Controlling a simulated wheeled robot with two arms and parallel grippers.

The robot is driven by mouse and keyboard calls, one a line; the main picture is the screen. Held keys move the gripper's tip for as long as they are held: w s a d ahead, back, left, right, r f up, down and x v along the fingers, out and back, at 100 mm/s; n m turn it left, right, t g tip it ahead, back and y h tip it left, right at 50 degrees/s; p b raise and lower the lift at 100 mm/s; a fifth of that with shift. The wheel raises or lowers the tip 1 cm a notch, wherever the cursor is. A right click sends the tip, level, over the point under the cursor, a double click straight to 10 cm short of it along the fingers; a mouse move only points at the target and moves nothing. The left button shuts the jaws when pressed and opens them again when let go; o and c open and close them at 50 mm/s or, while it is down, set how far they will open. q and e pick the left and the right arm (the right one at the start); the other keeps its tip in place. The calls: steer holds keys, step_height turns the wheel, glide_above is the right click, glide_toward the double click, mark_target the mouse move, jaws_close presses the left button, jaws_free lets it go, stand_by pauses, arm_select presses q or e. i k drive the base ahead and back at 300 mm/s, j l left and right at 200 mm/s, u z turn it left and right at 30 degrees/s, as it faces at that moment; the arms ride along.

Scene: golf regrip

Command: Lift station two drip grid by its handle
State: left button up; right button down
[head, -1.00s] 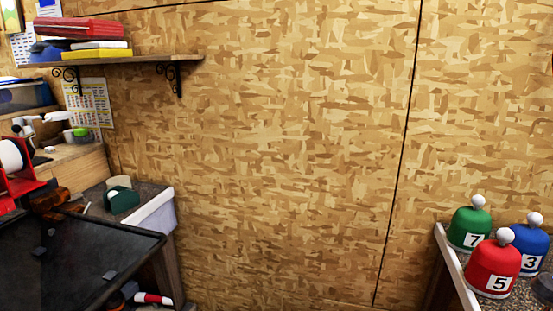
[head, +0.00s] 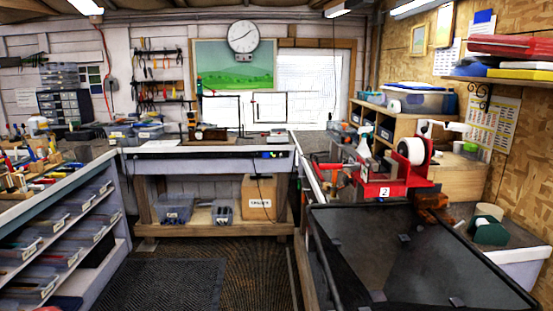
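A red fixture (head: 409,172) with a white "2" label stands on the right-hand bench, at the back edge of a large dark tray. The black-rimmed dark tray (head: 370,262) fills the lower right of the head view and runs out of the bottom edge. A few small grey pieces show in it. I cannot make out a separate drip grid or its handle. Neither of my grippers is in view.
A spray bottle (head: 363,146) stands behind the red fixture. A green-and-white object (head: 489,229) sits right of the tray. A shelved bench (head: 62,232) stands left and a workbench (head: 205,160) at the back. The floor between, with a dark mat (head: 165,285), is clear.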

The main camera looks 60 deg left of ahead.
mark_target(326, 156)
steer(key=u, duration=1.5)
steer(key=i+j+u, duration=0.6)
steer(key=i, duration=0.45)
steer(key=i+u, duration=0.4)
steer(key=i, duration=0.4)
steer(key=i+z, duration=0.35)
steer(key=i+j+z, duration=0.3)
steer(key=i, duration=0.15)
steer(key=i+j+z, duration=0.2)
steer(key=i+z, duration=0.15)
